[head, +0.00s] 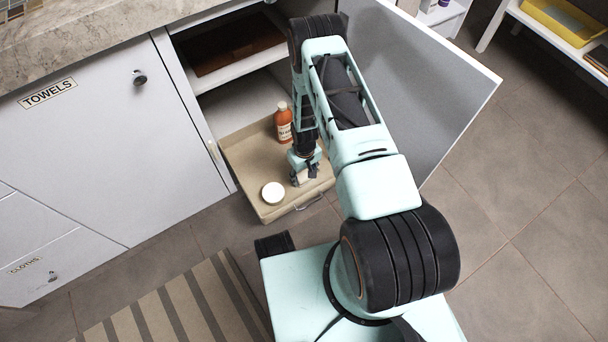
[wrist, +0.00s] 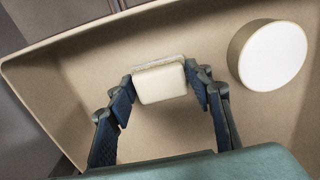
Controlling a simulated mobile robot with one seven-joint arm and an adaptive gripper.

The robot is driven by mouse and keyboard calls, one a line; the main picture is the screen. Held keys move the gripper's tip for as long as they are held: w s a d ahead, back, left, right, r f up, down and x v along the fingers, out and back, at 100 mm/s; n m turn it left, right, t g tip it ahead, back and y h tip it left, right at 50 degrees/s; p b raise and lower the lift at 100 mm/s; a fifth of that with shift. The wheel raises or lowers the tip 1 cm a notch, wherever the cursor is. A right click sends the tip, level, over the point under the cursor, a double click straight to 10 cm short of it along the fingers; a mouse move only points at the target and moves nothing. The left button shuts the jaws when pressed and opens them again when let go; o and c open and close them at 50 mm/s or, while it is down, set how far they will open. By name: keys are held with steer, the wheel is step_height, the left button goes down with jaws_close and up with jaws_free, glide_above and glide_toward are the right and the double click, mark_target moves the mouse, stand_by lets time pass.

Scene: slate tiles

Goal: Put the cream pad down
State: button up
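The cream pad (wrist: 160,84) is a small pale block with a fuzzy far edge, between the two fingertips in the wrist view. My gripper (wrist: 160,80) has a fingertip against each side of it. In the head view my gripper (head: 303,177) points down inside the beige pull-out drawer (head: 245,160), near its front. The pad is mostly hidden there by the fingers. I cannot tell whether its underside touches the drawer floor.
A round white-topped tin (wrist: 273,55) stands right of the pad in the wrist view; it also shows in the head view (head: 273,193). An orange bottle (head: 284,123) stands farther back in the drawer. An open cabinet door (head: 430,85) is at the right.

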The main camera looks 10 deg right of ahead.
mark_target(304, 176)
steer(key=o, duration=0.4)
steer(key=shift+o, duration=0.2)
step_height(304, 176, up, 12)
steer(key=p, duration=0.4)
steer(key=shift+r, duration=0.2)
